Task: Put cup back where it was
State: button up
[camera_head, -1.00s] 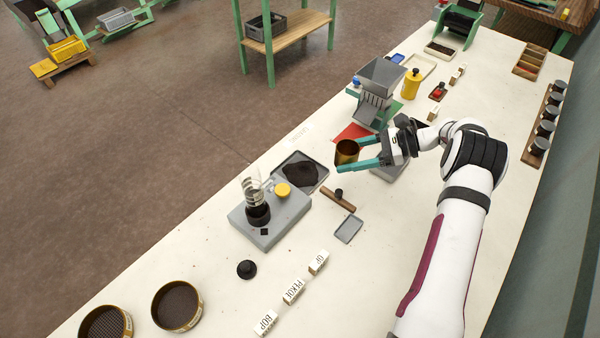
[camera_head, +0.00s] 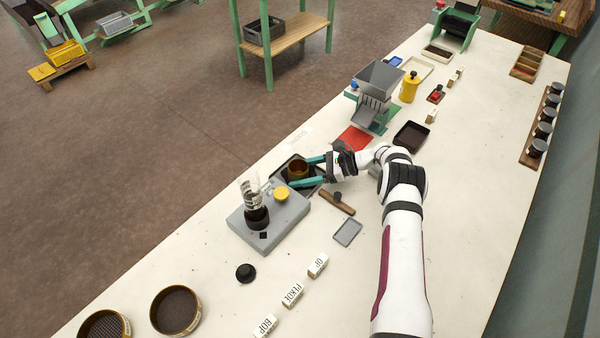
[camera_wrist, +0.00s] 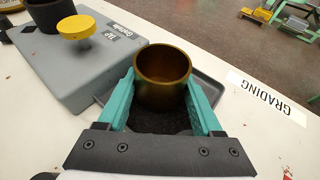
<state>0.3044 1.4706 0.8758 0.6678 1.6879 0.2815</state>
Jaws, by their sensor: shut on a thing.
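The cup is a brass-coloured, open-topped cylinder (camera_head: 298,168). It also shows in the wrist view (camera_wrist: 163,78), upright between the two teal fingers of my gripper (camera_head: 305,172). My gripper is shut on the cup's sides. The cup is over or in the dark grey tray (camera_head: 318,181) that holds dark loose material. I cannot tell whether its base touches the material. In the wrist view the tray's rim (camera_wrist: 205,88) shows to the right of the cup, and the gripper hides part of the tray.
A grey device with a yellow knob (camera_head: 281,194) and a glass jar (camera_head: 255,205) stands beside the tray. A wooden tool (camera_head: 338,202) and small grey tray (camera_head: 348,232) lie nearby. A hopper machine (camera_head: 376,90) and red sheet (camera_head: 354,138) are farther back. A dark square tray (camera_head: 411,135) stands right.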

jog(key=o, duration=1.2)
jog(key=shift+f, duration=0.1)
jog(key=shift+c, duration=0.2)
